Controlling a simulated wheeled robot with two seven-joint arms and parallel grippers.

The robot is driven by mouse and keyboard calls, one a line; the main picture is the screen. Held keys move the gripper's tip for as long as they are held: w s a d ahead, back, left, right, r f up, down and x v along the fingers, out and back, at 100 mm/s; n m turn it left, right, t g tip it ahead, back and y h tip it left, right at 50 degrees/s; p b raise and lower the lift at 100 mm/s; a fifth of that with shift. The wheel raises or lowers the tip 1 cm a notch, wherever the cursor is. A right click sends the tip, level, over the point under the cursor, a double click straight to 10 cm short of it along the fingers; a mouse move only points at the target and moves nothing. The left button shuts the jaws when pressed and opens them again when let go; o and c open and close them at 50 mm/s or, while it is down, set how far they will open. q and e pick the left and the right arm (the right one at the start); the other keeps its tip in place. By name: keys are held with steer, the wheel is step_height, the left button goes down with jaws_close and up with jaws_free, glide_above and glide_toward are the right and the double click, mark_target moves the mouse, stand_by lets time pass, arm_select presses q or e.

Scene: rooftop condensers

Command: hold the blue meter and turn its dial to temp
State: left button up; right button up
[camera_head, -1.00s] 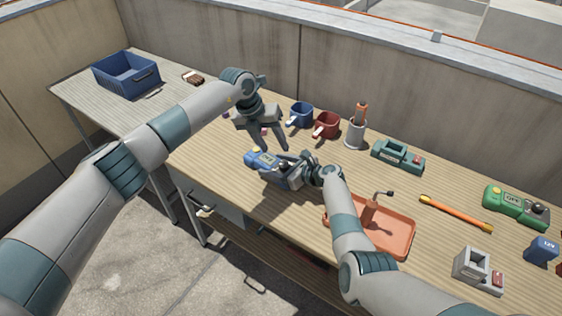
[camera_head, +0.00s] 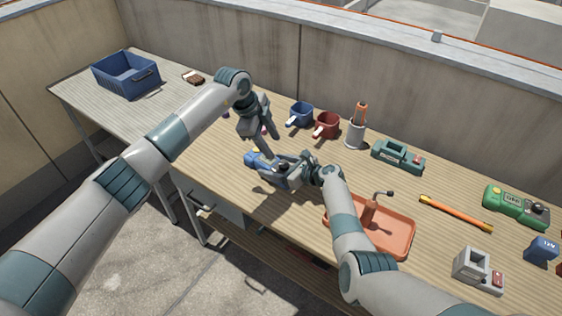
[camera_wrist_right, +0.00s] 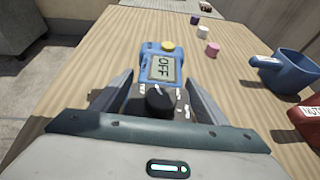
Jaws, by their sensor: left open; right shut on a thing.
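The blue meter (camera_head: 256,161) is above the workbench's front part. In the right wrist view the blue meter (camera_wrist_right: 158,58) has a yellow button, a display reading OFF and a black dial (camera_wrist_right: 159,101) at its near end. My right gripper (camera_head: 291,170) is shut on the meter, with a finger along each side of its body. My left gripper (camera_head: 268,146) is open just above and behind the meter, fingers pointing down.
An orange tray (camera_head: 400,243) lies to the right, partly under my right arm. A green meter (camera_head: 507,200) is at far right, a blue bin (camera_head: 125,76) at far left. The bench's left part is mostly clear.

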mark_target(283, 165)
arm_select(q)
steer(key=n, duration=0.6)
steer(key=a+n, duration=0.1)
steer(key=n, duration=0.1)
steer(key=shift+r+n, duration=0.3)
steer(key=shift+n, duration=0.1)
steer(key=shift+f, duration=0.1)
steer(key=x, duration=1.1)
steer(key=shift+w+d+f, duration=0.15)
steer(key=shift+d+f, duration=0.1)
steer(key=shift+f, duration=0.1)
steer(key=c, duration=1.1)
